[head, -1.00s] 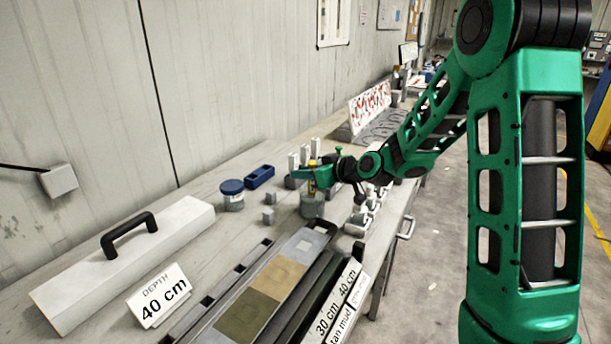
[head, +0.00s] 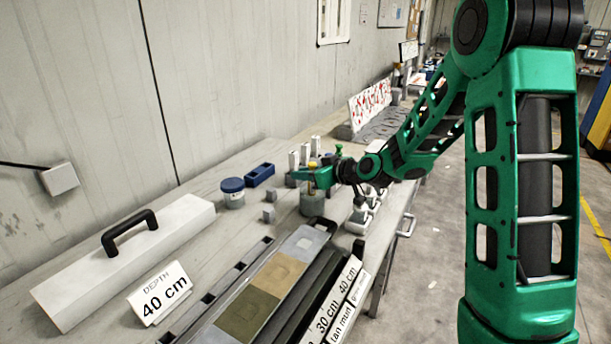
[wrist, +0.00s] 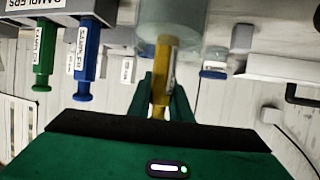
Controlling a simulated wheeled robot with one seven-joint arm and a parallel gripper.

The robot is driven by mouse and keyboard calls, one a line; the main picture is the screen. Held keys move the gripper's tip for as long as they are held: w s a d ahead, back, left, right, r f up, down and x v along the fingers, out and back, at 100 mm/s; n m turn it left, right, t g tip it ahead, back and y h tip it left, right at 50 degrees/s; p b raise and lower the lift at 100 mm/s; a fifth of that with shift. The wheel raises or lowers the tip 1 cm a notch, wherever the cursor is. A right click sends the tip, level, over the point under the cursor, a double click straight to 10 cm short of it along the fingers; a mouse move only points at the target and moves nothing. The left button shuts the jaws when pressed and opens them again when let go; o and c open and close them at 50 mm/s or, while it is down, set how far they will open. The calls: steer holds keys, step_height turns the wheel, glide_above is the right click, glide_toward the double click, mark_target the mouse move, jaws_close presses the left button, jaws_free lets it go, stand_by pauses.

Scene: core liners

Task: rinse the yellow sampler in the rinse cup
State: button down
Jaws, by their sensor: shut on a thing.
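My gripper (wrist: 160,95) is shut on the yellow sampler (wrist: 163,75), which carries a white label. In the head view my gripper (head: 313,177) is above the rinse cup (head: 312,204), a translucent grey cup on the bench. In the wrist view the cup (wrist: 203,30) is straight ahead of the fingers. The sampler's far end shows blurred through the cup wall and appears to be inside it. How deep it reaches is hard to tell.
Green (wrist: 43,55) and blue (wrist: 87,60) samplers hang in a holder, left in the wrist view. The core liner tray (head: 265,290) lies in front, beside a "40 cm" depth card (head: 160,293).

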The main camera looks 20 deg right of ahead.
steer(key=shift+r, duration=0.5)
steer(key=shift+r, duration=0.1)
step_height(320, 180, up, 8)
steer(key=shift+r, duration=0.2)
stand_by(0.8)
stand_by(0.9)
